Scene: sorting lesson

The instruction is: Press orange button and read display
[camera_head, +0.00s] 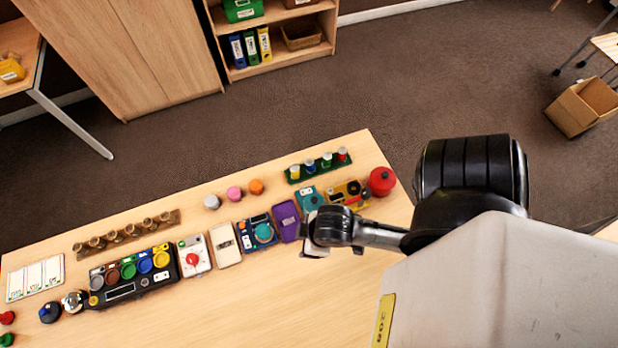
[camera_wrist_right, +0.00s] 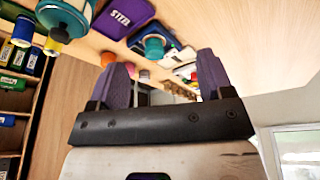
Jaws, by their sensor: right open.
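A black button box (camera_head: 135,282) lies on the left half of the table. It carries a row of round buttons: grey, brown, green, blue and a yellow-orange one (camera_head: 161,259). A small display window (camera_head: 120,291) sits on its front; I cannot read it. My right gripper (camera_head: 312,245) is over the right half of the table, well to the right of the box, near the purple box. In the right wrist view its two purple-grey fingers (camera_wrist_right: 165,78) are apart with nothing held between them. My left gripper is not in view.
Behind the row stand grey, pink and orange (camera_head: 256,187) round pieces. Between gripper and button box lie a purple box (camera_head: 286,221), a blue device (camera_head: 258,232), a cream box (camera_head: 225,244) and a white box with a red button (camera_head: 194,256). The table front (camera_head: 240,305) is clear.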

